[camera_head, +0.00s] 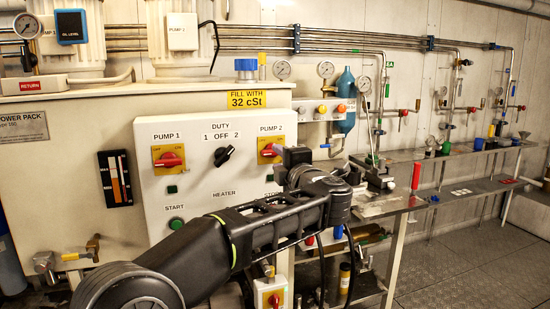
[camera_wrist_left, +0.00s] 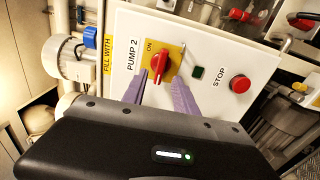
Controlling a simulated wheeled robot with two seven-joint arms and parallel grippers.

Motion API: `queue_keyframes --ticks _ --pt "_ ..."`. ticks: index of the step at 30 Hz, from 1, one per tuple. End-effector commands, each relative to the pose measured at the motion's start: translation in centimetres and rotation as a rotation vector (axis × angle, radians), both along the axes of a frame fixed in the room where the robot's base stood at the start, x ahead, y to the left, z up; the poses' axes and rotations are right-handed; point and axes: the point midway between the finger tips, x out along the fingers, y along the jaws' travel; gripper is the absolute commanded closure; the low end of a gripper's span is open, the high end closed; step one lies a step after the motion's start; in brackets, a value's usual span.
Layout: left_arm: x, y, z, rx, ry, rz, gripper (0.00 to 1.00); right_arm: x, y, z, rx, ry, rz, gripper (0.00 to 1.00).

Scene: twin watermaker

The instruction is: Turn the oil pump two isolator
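The pump 2 isolator is a red rotary knob on a yellow plate at the panel's right edge. In the head view my left arm crosses the panel's lower right, and the fingertips are hard to make out. My right gripper is in neither view.
The white control panel (camera_head: 206,195) also carries the pump 1 isolator (camera_head: 169,158), a black duty switch (camera_head: 223,156) and a green start button (camera_head: 177,223). A red stop button (camera_wrist_left: 240,84) is beside the isolator. A metal bench (camera_head: 385,206) with fittings stands to the right.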

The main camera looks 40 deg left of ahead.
Motion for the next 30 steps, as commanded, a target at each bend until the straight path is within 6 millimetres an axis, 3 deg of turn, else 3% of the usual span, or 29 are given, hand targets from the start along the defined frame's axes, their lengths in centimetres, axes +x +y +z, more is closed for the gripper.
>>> queue_keyframes --ticks 7,23,27,30 --pt "-1.7 -2.4 -0.1 -0.001 0.001 0.000 0.65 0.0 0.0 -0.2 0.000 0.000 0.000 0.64" --pt "-1.8 -2.5 -0.1 0.000 0.001 0.001 0.65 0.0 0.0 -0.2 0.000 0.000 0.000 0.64" --pt "-1.2 -2.9 0.1 0.010 0.007 -0.027 0.65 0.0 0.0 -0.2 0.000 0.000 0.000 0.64" --pt "0.4 -4.6 0.3 0.085 0.031 -0.116 0.65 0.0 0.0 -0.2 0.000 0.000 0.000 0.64"
